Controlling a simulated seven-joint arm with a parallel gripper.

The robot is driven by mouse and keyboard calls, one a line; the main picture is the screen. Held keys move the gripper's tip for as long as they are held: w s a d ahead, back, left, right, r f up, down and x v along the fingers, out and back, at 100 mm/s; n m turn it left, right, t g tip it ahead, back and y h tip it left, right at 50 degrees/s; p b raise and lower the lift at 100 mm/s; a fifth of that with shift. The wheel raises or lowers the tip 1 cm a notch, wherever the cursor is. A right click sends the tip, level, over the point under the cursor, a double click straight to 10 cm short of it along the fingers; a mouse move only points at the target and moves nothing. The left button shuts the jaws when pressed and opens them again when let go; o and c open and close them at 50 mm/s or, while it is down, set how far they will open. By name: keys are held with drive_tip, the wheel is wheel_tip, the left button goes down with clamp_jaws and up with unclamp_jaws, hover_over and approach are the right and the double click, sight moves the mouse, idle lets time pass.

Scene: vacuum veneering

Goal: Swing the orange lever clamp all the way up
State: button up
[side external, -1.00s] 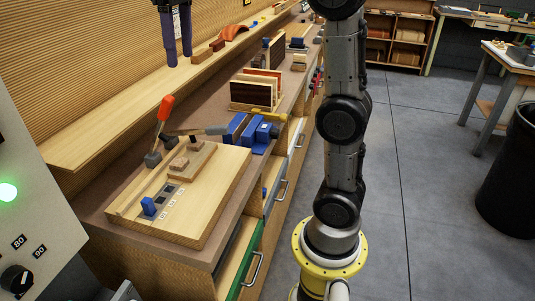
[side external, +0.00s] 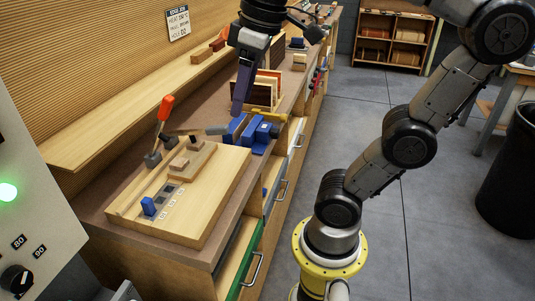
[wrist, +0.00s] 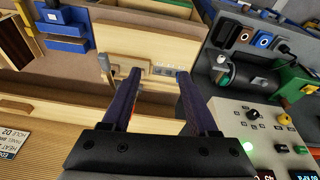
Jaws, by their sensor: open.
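The orange lever clamp (side external: 166,108) stands at the back left of the wooden board (side external: 215,210) in the side view, its handle rising steeply and leaning slightly right. Its dark foot (side external: 152,159) sits on the board. My gripper (side external: 238,110) is in the air to the right of the lever, pointing down, apart from it. In the side view its fingers overlap each other. In the wrist view my gripper (wrist: 158,82) shows two separated fingers with nothing held between them. The lever is not clearly made out in the wrist view; a small orange patch shows low between the fingers.
A blue vise (side external: 248,133) stands behind the board, near my fingers in the side view. A small wooden block (side external: 190,158) and a blue piece (side external: 148,206) are on the board. The control panel (side external: 25,200) is at the left. A wooden ledge runs along the wall.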

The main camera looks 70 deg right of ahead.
drive_tip(key=s+f+t, duration=0.1)
drive_tip(key=s+f, duration=0.3)
drive_tip(key=f, duration=0.8)
drive_tip(key=shift+s+a+t, duration=0.3)
drive_tip(key=shift+s+a, duration=0.05)
